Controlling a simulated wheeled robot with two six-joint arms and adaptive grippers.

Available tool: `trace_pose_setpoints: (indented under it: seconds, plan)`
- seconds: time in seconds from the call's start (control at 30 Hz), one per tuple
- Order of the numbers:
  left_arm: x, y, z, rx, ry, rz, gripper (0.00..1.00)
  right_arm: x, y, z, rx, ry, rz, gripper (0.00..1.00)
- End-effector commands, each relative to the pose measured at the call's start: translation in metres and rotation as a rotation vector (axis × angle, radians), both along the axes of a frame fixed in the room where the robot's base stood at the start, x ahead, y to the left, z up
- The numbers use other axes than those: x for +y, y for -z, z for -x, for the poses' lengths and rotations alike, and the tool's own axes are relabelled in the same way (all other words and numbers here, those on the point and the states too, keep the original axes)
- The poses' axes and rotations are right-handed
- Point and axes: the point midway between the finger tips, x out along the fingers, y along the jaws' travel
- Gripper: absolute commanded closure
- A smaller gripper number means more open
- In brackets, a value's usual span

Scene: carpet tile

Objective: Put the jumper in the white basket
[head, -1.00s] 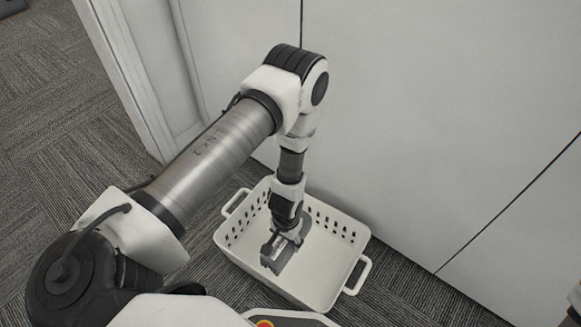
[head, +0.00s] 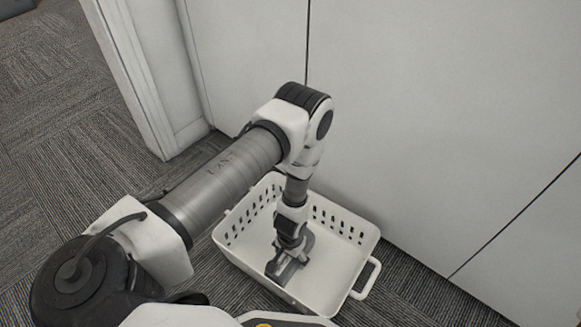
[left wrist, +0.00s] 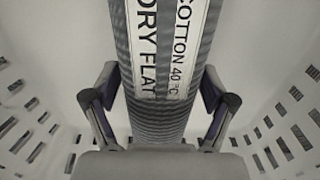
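The white basket (head: 343,220) stands on the carpet against the wall, with slotted sides and a handle at its right end. My left gripper (head: 287,268) points down inside it, low over the basket floor. It is shut on the jumper (head: 279,272), a small grey ribbed bundle with a white care label. In the left wrist view, the jumper (left wrist: 160,118) lies between the two fingers of the left gripper (left wrist: 160,88), which press on its sides. I cannot tell whether the jumper touches the basket floor. My right gripper is out of view.
A pale wall (head: 440,110) rises right behind the basket. A door frame (head: 150,90) stands at the upper left. Open grey carpet (head: 60,150) lies to the left. The basket's slotted sides (left wrist: 290,110) surround the left gripper closely.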

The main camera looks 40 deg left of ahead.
Motion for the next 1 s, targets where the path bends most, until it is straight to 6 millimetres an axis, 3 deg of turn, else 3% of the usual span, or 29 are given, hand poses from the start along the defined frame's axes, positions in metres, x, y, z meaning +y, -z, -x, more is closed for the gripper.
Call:
trace_pose_setpoints:
  seconds: [0.37,0.8,0.93,1.0]
  plan:
    - [0.000,-0.009,0.000,0.000,0.000,0.000,0.11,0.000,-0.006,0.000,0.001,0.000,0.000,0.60]
    - [0.000,-0.111,0.000,-0.001,0.000,0.000,0.11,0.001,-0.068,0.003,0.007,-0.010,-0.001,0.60]
    - [0.000,-0.123,0.001,0.001,-0.001,0.000,0.11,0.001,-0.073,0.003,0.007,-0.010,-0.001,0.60]
    - [0.000,-0.128,0.015,0.005,-0.002,0.000,0.11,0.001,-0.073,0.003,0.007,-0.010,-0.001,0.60]
